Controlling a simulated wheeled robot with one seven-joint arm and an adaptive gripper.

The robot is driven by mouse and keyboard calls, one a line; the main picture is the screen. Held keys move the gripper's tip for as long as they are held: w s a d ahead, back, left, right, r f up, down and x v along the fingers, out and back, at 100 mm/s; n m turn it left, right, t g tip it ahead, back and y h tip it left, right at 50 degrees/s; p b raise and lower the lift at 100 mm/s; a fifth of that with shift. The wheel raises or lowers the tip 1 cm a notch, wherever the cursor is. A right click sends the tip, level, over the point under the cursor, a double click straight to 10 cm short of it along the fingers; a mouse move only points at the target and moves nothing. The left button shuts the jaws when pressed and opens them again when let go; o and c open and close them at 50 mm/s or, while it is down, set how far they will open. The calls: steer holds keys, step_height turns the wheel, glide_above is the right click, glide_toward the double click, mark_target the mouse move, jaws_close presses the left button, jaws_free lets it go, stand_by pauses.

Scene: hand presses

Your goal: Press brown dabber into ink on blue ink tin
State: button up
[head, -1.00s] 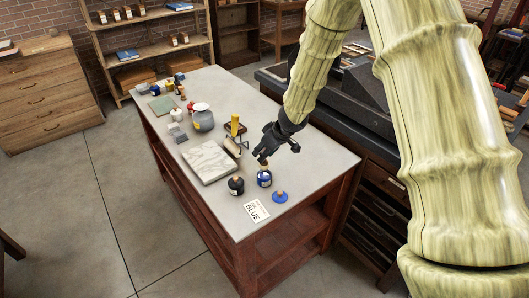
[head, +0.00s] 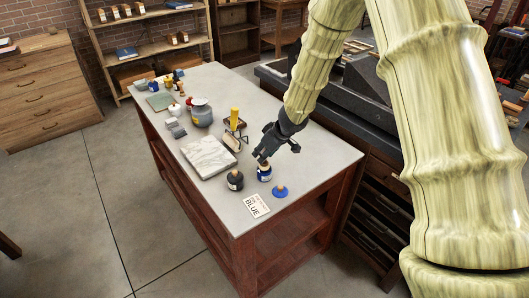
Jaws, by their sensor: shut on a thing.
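The blue ink tin (head: 264,174), a small round dark blue tin with a pale label, stands near the table's right front part. The brown dabber (head: 264,165) is a small brown patch at the tin's top, mostly hidden by my gripper. My gripper (head: 262,160) points down directly over the tin, its dark fingers shut on the dabber. I cannot tell how deep the dabber sits in the ink. A blue lid with a brown knob (head: 280,191) lies on the table just right of and in front of the tin.
A black tin (head: 235,181) stands close on the left. A card marked BLUE (head: 256,205) lies in front. A marble slab (head: 209,157), a yellow-handled brayer (head: 234,120) and a grey jar (head: 202,112) stand behind. The table's front corner (head: 235,228) is clear.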

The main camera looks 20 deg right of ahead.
steer(key=shift+f+b, duration=0.3)
steer(key=shift+f, duration=0.2)
stand_by(0.8)
steer(key=shift+s+f+p, duration=0.1)
steer(key=shift+p, duration=0.25)
stand_by(2.0)
steer(key=shift+r+p, duration=3.6)
steer(key=shift+p, duration=0.95)
